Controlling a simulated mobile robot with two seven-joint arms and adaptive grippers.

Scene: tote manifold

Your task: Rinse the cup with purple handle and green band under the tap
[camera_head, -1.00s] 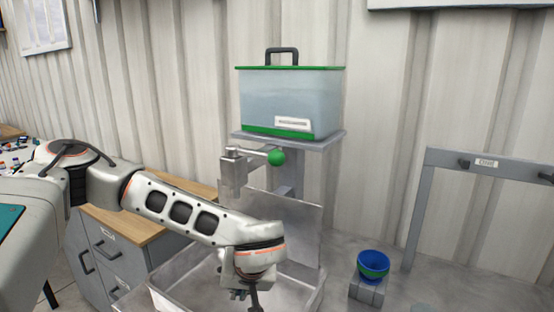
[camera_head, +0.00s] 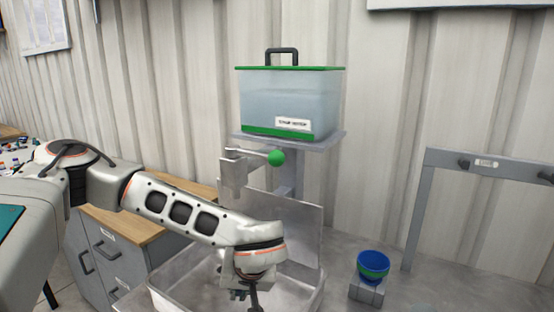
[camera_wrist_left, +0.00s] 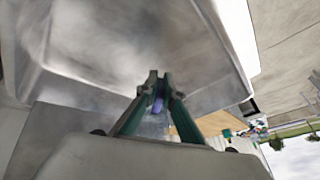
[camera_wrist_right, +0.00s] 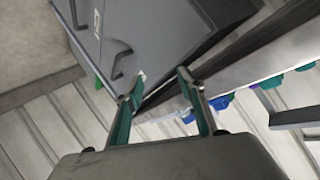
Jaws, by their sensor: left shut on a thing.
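My left gripper (camera_head: 250,294) points down over the metal sink basin (camera_head: 172,300), at the bottom of the head view. In the left wrist view its fingers (camera_wrist_left: 160,84) are closed on a small purple piece (camera_wrist_left: 158,104), probably the cup's handle. The cup's body and green band are hidden. The tap (camera_head: 234,170), with a green ball knob (camera_head: 276,158), is above and behind this gripper. My right gripper (camera_wrist_right: 155,85) shows only in its own wrist view, with its fingers apart and nothing between them.
A clear water tank (camera_head: 290,100) with green edges stands on the shelf above the tap. A blue cup with a green band (camera_head: 373,262) sits on a grey block (camera_head: 366,292) right of the basin. A grey frame (camera_head: 418,215) stands beyond it. A wood-topped drawer cabinet (camera_head: 125,262) is at left.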

